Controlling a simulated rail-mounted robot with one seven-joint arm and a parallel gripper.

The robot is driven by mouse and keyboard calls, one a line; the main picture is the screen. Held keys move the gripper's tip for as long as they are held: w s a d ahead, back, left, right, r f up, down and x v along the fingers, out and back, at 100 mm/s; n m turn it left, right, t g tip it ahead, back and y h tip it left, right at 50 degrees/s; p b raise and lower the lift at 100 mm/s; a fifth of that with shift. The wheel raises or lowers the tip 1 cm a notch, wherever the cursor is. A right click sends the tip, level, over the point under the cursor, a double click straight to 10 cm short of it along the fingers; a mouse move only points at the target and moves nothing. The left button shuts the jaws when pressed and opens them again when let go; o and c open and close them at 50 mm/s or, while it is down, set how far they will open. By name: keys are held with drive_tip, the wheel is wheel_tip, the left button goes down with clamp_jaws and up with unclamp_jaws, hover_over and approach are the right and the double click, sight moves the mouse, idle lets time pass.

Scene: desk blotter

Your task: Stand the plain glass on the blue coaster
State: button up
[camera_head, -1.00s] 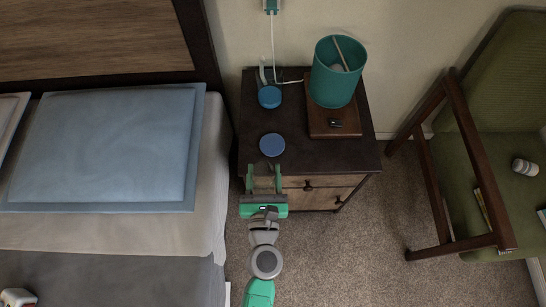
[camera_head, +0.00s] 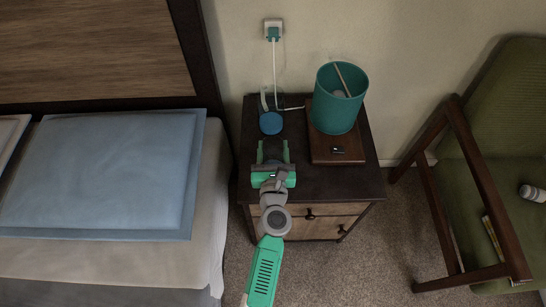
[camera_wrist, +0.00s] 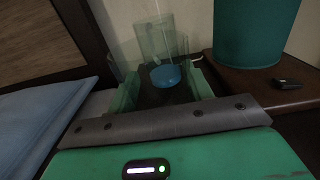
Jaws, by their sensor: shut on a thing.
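The clear plain glass (camera_wrist: 153,38) stands out upright in the wrist view between the fingers of my gripper (camera_wrist: 160,88), which is shut on it. In the head view my gripper (camera_head: 272,152) is over the front part of the nightstand, and the glass is too faint to make out there. A blue round piece (camera_head: 270,123) lies beyond the fingertips. In the wrist view a blue disc (camera_wrist: 166,77), seen as the coaster, shows at the foot of the glass. I cannot tell whether they touch. A second blue disc, seen earlier, is hidden by my gripper.
A teal lamp (camera_head: 338,100) stands on a wooden board (camera_head: 338,152) at the right of the nightstand (camera_head: 358,182), with a small dark object (camera_head: 338,149) before it. A pale upright item and cable are at the back. The bed is left, the green chair (camera_head: 490,140) right.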

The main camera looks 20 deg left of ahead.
wheel_tip(320, 180, down, 4)
drive_tip(key=b, duration=0.3)
drive_tip(key=shift+r, duration=0.3)
drive_tip(key=shift+f, duration=0.1)
drive_tip(key=o, duration=0.7)
drive_tip(key=shift+f, duration=0.15)
drive_tip(key=o, duration=0.4)
drive_tip(key=shift+o, duration=0.2)
